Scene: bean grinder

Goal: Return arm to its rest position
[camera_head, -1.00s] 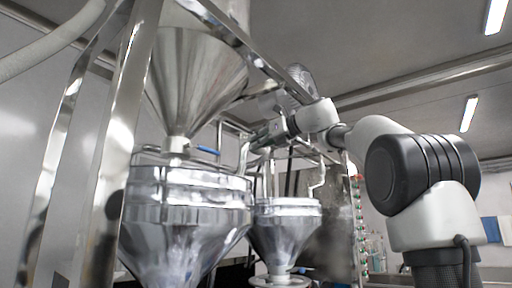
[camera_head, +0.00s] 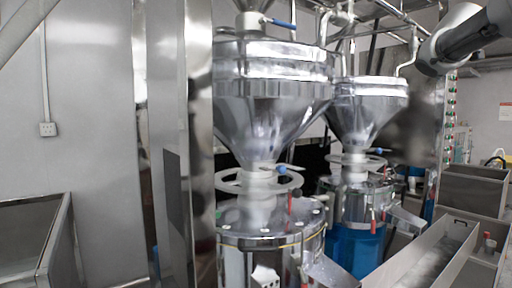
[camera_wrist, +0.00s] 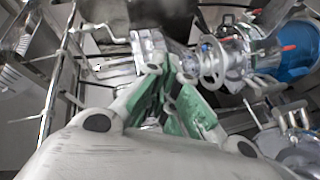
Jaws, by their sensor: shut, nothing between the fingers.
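My gripper (camera_wrist: 166,80) shows in the wrist view, its green-padded fingers pointing away from the camera with nothing held between them. It is shut. Beyond the fingertips are shiny metal machine parts, and I cannot tell from this view how far off they are. In the head view only a white and black piece of my arm shows at the upper right. The fingers are not in that view.
Two steel hopper grinders, a near one (camera_head: 270,95) and a farther one (camera_head: 366,110), stand mid-picture in the head view. Metal posts (camera_head: 172,140) rise at left. Pipes (camera_head: 405,22) run overhead. A steel trough (camera_head: 425,262) lies at lower right.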

